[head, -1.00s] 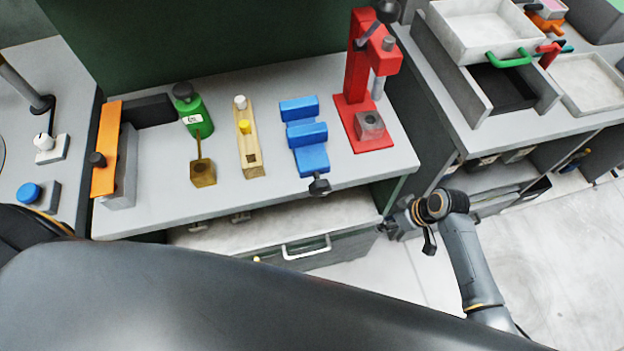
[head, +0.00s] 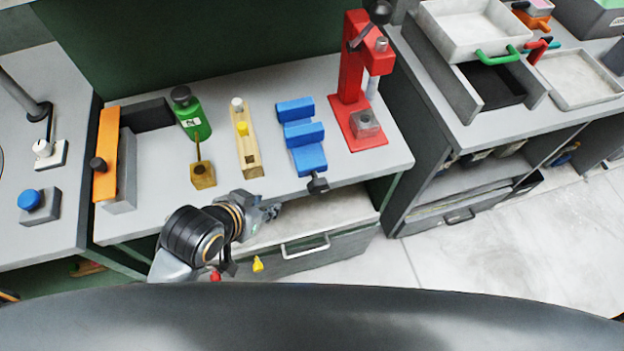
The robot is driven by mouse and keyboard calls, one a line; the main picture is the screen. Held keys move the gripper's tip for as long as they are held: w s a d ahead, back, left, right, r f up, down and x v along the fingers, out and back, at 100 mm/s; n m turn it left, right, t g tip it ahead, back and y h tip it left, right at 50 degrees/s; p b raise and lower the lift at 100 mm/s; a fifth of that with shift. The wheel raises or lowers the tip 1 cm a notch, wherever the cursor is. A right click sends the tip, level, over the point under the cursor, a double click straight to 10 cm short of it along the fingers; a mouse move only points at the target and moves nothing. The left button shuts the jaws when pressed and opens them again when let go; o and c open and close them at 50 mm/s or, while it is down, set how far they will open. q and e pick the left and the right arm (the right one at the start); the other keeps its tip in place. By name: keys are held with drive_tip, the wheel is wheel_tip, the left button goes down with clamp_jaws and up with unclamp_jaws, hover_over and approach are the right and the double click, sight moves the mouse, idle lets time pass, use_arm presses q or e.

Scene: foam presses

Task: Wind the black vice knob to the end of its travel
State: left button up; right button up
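The blue vice (head: 303,137) stands on the grey bench. Its black knob (head: 318,186) sticks out at the front, over the bench's front edge. My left gripper (head: 272,208) is in front of the bench edge, left of the knob and a little nearer to me, with a gap between them. Its fingers are small and seen from behind, so I cannot tell whether they are open or shut. No part of the knob is visibly covered by the gripper. My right gripper is out of view.
A red press (head: 357,85) stands right of the vice. A drawer (head: 330,257) sits below the bench. Floor to the right is clear.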

use_arm(q)
drive_tip(key=d+r+m+h, duration=0.4)
drive_tip(key=d+m, duration=0.1)
drive_tip(key=d, duration=0.3)
drive_tip(key=d+r+m+h, duration=0.3)
drive_tip(key=d+m+h, duration=0.1)
drive_tip(key=d, duration=0.5)
drive_tip(key=g+h, duration=0.2)
drive_tip(key=g, duration=0.1)
approach(315, 182)
drive_tip(key=x, duration=1.1)
drive_tip(key=shift+p, duration=0.3)
drive_tip(key=shift+a, duration=0.1)
drive_tip(key=shift+c, duration=0.2)
